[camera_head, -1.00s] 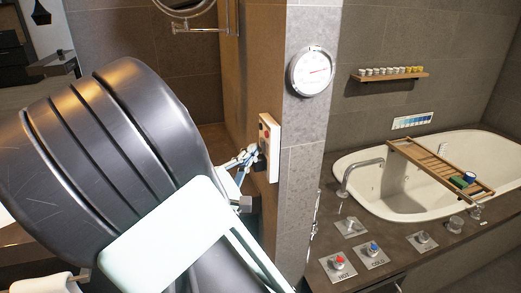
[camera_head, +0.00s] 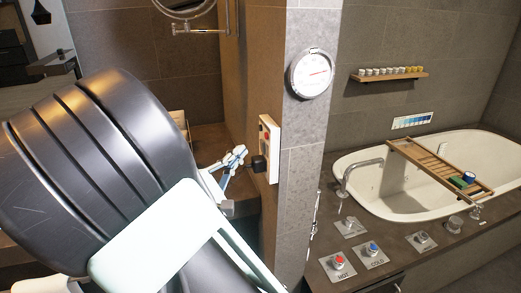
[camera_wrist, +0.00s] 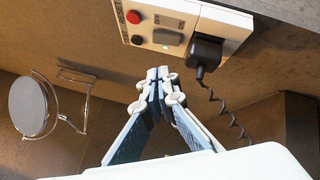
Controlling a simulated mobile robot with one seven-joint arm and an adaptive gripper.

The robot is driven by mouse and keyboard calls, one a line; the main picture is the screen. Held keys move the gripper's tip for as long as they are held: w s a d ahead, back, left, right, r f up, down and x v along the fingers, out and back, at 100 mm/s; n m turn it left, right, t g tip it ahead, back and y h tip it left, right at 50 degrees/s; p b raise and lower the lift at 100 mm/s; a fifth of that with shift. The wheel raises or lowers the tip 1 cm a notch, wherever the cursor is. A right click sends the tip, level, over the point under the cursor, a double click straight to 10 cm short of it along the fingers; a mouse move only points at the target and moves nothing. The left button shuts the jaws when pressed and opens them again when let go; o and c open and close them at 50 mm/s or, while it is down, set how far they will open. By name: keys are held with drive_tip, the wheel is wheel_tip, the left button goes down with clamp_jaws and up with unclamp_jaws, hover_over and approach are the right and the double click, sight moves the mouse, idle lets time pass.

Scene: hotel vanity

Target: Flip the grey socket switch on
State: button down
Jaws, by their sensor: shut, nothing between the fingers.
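A white socket panel (camera_head: 273,160) is on the side of the tiled pillar. In the wrist view the panel (camera_wrist: 262,18) carries a grey rocker switch (camera_wrist: 167,37) between OFF and ON labels. I cannot tell which way the rocker is tilted. A black plug (camera_wrist: 206,50) with a coiled cord sits in the socket beside the switch; it also shows in the head view (camera_head: 259,163). My gripper (camera_head: 240,152) is shut and empty, just left of the panel and apart from it. In the wrist view its fingertips (camera_wrist: 158,76) point toward the switch, below it.
A red button (camera_wrist: 133,16) and a dark button (camera_wrist: 137,40) sit left of the switch. A round gauge (camera_head: 312,73) hangs on the pillar above. A bathtub (camera_head: 400,200) and labelled hot and cold knobs are to the right. A round mirror (camera_wrist: 28,105) is at the wrist view's left.

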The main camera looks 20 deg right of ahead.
drive_tip(key=a, duration=0.3)
drive_tip(key=shift+r, duration=0.2)
